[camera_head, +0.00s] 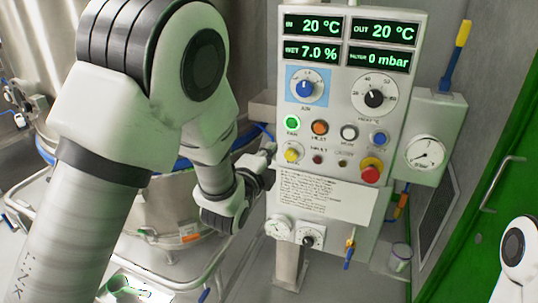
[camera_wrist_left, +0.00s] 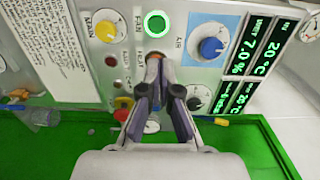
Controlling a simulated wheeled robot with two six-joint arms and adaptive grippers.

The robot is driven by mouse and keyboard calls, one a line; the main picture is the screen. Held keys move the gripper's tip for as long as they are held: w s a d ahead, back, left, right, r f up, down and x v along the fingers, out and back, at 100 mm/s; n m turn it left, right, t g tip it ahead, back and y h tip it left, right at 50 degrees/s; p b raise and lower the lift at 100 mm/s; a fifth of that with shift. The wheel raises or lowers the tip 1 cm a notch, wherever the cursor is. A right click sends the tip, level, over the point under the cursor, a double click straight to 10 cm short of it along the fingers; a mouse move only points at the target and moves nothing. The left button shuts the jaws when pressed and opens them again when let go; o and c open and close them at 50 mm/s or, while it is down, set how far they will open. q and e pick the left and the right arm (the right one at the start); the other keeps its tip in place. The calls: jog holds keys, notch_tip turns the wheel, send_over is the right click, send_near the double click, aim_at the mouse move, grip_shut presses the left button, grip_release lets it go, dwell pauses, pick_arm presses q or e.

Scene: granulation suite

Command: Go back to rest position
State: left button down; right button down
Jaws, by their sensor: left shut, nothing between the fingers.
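My left gripper (camera_head: 266,158) is at the left edge of the control panel (camera_head: 330,110), beside the yellow knob and below the green lit button (camera_head: 292,122). In the left wrist view its fingers (camera_wrist_left: 155,60) are together and empty, just below the lit green FAN button (camera_wrist_left: 155,24). I cannot tell whether the fingertips touch the panel. My left arm crosses the left half of the head view. A part of my right arm shows at the right edge; its gripper is out of view.
The panel carries a blue air knob (camera_head: 305,89), a black dial (camera_head: 373,97), a red stop button (camera_head: 370,170) and green-lit displays (camera_head: 345,42). A gauge (camera_head: 425,152) is to the right. A steel vessel (camera_head: 165,208) stands behind my left arm. A green door (camera_head: 500,190) is at right.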

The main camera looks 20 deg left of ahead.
pick_arm(q)
jog(key=s+a+f+n+g, duration=0.1)
jog(key=s+f+g, duration=0.15)
jog(key=f, duration=0.75)
jog(key=s+a+f+n+g+y, duration=0.15)
jog(key=s+f, duration=0.25)
jog(key=f, duration=0.5)
jog(key=s+a+f+g, duration=0.1)
jog(key=s+f+g, duration=0.2)
jog(key=f, duration=0.7)
jog(key=s+f+n+g, duration=0.3)
jog(key=s+f+n, duration=0.1)
jog(key=s, duration=0.5)
jog(key=s+a+f+n+g, duration=0.1)
jog(key=s+f+n+g, duration=0.3)
jog(key=s+n, duration=0.3)
jog(key=s+f+n+g, duration=0.4)
jog(key=s+f+n, duration=0.1)
jog(key=s, duration=0.6)
jog(key=shift+s+a+n, duration=0.2)
jog(key=shift+n, duration=0.15)
jog(key=shift+f+h, duration=0.1)
jog(key=shift+h, duration=0.15)
